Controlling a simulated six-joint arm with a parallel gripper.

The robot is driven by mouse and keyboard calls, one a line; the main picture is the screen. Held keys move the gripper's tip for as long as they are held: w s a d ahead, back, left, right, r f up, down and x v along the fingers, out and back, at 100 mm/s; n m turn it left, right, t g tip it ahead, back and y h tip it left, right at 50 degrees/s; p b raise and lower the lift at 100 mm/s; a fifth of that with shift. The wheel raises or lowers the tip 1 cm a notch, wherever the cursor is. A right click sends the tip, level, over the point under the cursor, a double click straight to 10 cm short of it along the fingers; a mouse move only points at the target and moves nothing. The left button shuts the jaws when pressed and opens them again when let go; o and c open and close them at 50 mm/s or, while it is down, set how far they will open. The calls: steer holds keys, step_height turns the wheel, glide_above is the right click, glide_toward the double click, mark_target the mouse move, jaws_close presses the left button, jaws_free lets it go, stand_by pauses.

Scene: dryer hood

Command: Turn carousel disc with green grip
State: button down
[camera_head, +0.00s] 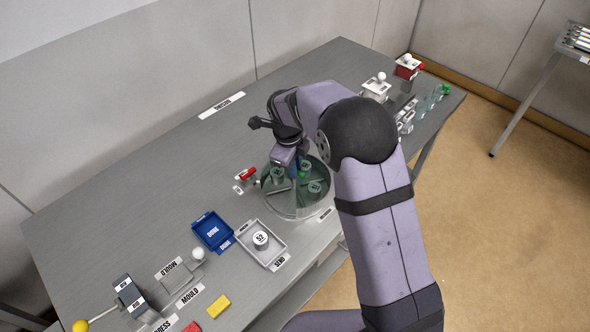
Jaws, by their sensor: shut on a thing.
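The round carousel disc (297,205) lies on the grey table near its middle, under a clear, greenish round cover or rim. Several grey-green pieces stand on it. A small patch of the green grip (304,174) shows at the disc's far side, right by my fingertips. My gripper (296,171) points down over that far side and is shut on the green grip. The fingers and the wrist hide most of the grip, so the exact hold is hard to see.
A blue tray (212,231) and a pale tray (262,246) with a round piece (261,239) lie in front. A white-knobbed device (376,87) stands at the back right. Table space behind the disc is clear.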

steer(key=shift+w+a+m+b, duration=0.1)
steer(key=shift+m+b, duration=0.65)
steer(key=shift+m, duration=0.35)
steer(key=shift+m+h+b, duration=0.3)
steer(key=shift+m, duration=0.3)
steer(key=c, duration=1.7)
jaws_free()
steer(key=shift+c, duration=0.2)
steer(key=shift+r, duration=0.1)
steer(key=b+v, duration=0.2)
steer(key=v, duration=0.5)
steer(key=shift+r, duration=0.15)
